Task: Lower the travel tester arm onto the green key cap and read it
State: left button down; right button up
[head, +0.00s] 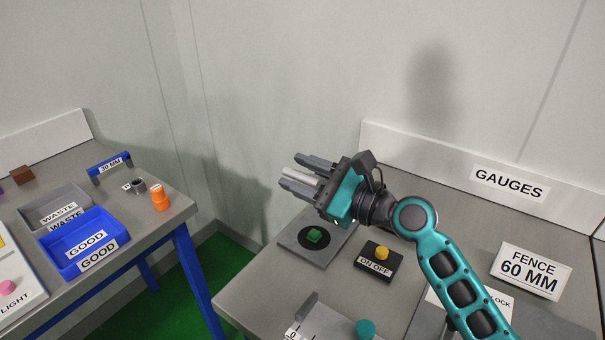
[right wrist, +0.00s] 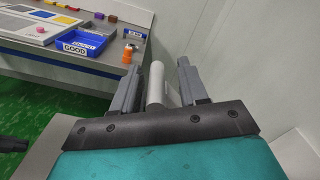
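The green key cap (head: 314,236) sits on a round black disc on a grey plate (head: 300,253), on the table in the head view. My right gripper (head: 290,170) is above and a little behind the plate in the picture, pointing left. Its two dark fingers are apart. A pale rod (head: 303,175) lies between the fingers. It also shows in the right wrist view (right wrist: 156,83), with a gap to each finger (right wrist: 161,75). I cannot tell whether the rod is the travel tester arm. No reading is visible.
A black ON/OFF box (head: 372,266) with a yellow button (head: 382,253) stands right of the plate. A FENCE 60 MM sign (head: 530,272) is further right. A second table holds a blue GOOD tray (head: 75,232) and an orange piece (head: 160,197).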

notch_tip(320, 180, up, 20)
dwell(0.7)
